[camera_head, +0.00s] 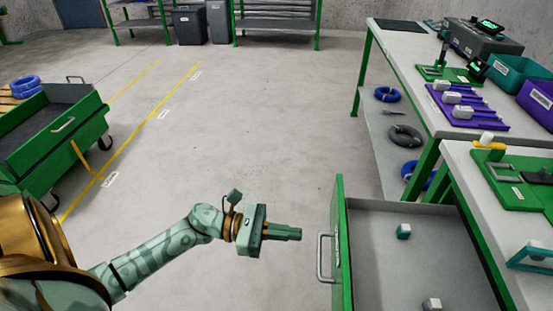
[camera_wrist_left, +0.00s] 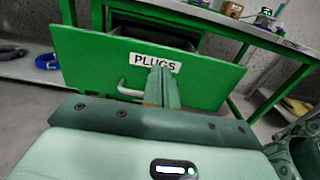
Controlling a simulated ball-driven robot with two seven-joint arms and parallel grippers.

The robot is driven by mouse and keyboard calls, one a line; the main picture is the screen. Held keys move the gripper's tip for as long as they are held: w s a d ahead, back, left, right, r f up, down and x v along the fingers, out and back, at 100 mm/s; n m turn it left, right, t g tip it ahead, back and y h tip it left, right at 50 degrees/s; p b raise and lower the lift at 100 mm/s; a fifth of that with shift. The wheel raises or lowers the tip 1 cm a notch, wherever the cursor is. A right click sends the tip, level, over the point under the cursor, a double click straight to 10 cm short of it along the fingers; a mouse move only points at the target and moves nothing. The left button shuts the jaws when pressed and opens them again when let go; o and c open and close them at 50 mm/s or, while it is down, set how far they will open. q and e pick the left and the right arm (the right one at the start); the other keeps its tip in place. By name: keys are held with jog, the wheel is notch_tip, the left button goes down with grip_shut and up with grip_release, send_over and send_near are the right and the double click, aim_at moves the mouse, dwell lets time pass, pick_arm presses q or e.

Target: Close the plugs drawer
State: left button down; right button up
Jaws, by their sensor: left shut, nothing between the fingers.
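The plugs drawer (camera_head: 342,245) is pulled open at the lower right of the head view, with a green front, a silver handle (camera_head: 322,258) and a grey inside. A teal plug (camera_head: 403,231) and a grey-white plug (camera_head: 432,304) lie in it. In the left wrist view, the green drawer front (camera_wrist_left: 90,62) carries a white PLUGS label (camera_wrist_left: 155,62), and the handle (camera_wrist_left: 128,88) shows left of my fingers. My left gripper (camera_head: 298,234) is shut and empty, pointing at the drawer front from its outer side. I cannot tell whether it touches. My right gripper is not in view.
A workbench (camera_head: 462,160) stands above the drawer, with green fixtures and another white-topped table behind it holding purple trays and bins. A green cart (camera_head: 60,135) stands at the left. The grey floor (camera_head: 250,120) between them is clear.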

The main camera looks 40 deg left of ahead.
aim_at(340, 238)
pick_arm(q)
jog(key=b+x, duration=0.1)
jog(key=x, duration=0.5)
jog(key=shift+w+d+f, duration=0.1)
jog(key=shift+w+d, duration=0.45)
jog(key=shift+d, duration=0.3)
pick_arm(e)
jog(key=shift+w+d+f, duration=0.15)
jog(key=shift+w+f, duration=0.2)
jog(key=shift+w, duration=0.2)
pick_arm(q)
jog(key=shift+w, duration=0.1)
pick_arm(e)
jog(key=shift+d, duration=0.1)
